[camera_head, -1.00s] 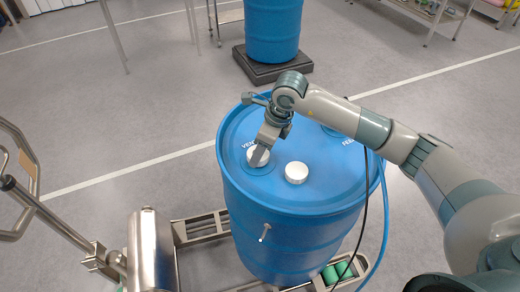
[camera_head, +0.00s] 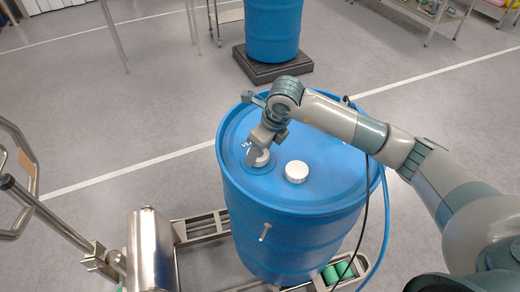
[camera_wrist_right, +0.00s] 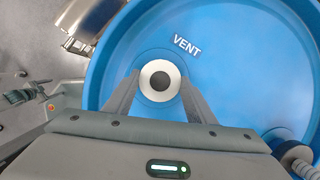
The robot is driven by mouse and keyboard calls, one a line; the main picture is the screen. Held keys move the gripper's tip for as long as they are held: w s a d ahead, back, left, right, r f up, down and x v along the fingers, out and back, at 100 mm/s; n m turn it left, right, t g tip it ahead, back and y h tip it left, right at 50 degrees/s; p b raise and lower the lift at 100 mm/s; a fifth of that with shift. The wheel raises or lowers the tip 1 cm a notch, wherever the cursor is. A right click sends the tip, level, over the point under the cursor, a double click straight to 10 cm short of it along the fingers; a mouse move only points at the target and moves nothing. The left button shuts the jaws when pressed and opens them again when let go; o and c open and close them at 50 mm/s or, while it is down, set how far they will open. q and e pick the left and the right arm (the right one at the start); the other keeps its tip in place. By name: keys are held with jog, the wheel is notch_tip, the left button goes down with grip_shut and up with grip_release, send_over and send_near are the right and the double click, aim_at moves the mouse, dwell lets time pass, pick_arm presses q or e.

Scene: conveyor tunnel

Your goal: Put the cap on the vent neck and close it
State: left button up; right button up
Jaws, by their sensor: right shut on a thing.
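A round white cap (camera_wrist_right: 160,80) with a grey centre sits between the fingers of my right gripper (camera_wrist_right: 158,88) in the right wrist view. In the head view my right gripper (camera_head: 259,158) reaches down to the vent position on the blue drum's top, and the white cap (camera_head: 263,160) shows partly behind a finger. The gripper is shut on this cap. The neck beneath is hidden, so I cannot tell how far the cap is seated. The word VENT (camera_wrist_right: 187,45) is printed beside it. My left gripper is not in view.
A second white round cap-like piece (camera_head: 296,172) stands on the blue drum top (camera_head: 322,190), right of the gripper. A FEED fitting lies partly behind my arm. A hose and cable hang at the drum's right. Another blue drum (camera_head: 274,30) stands behind.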

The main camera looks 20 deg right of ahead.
jog(key=shift+m, duration=0.9)
jog(key=shift+h, duration=0.3)
jog(key=m+h, duration=0.1)
jog(key=m, duration=0.4)
jog(key=shift+a+t, duration=0.15)
jog(key=shift+t, duration=0.15)
jog(key=shift+m+p, duration=0.3)
jog(key=shift+a+r+m+h, duration=0.1)
jog(key=shift+m+h, duration=0.4)
jog(key=shift+m, duration=0.3)
jog(key=m, duration=0.3)
jog(key=shift+h+p, duration=0.3)
jog(key=shift+h, duration=0.1)
